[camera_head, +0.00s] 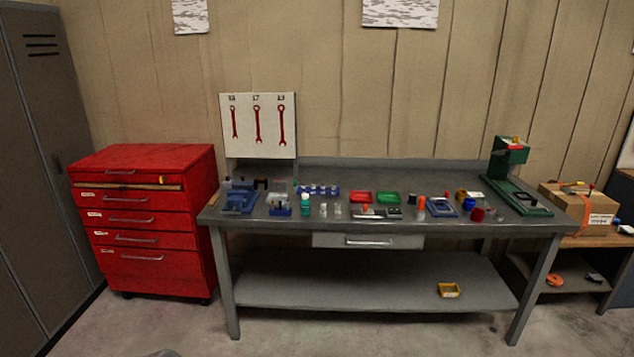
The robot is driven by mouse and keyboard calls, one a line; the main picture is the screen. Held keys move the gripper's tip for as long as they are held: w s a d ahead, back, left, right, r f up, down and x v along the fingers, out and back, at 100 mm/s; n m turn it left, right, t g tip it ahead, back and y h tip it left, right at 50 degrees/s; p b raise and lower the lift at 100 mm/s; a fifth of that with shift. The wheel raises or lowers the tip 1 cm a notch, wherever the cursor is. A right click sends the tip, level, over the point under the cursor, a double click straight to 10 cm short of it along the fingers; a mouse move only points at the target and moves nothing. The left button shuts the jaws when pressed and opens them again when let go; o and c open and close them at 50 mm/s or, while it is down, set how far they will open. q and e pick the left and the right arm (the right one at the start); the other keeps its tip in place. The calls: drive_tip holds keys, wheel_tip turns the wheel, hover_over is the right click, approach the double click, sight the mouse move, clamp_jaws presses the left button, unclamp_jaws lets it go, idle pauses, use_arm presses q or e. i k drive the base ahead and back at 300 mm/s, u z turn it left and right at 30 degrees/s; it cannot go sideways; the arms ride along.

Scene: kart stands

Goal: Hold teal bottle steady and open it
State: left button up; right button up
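The teal bottle (305,205) stands upright near the front edge of the grey workbench (400,227), left of its middle. Its top looks lighter than its body, but it is too small to make out the cap clearly. Nothing is touching it from my side. Neither of my grippers shows in the head view.
A red drawer cabinet (145,220) stands left of the bench. Floor in front is clear.

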sight(305, 204)
drive_tip(key=i, duration=2.8)
drive_tip(key=u, duration=1.05)
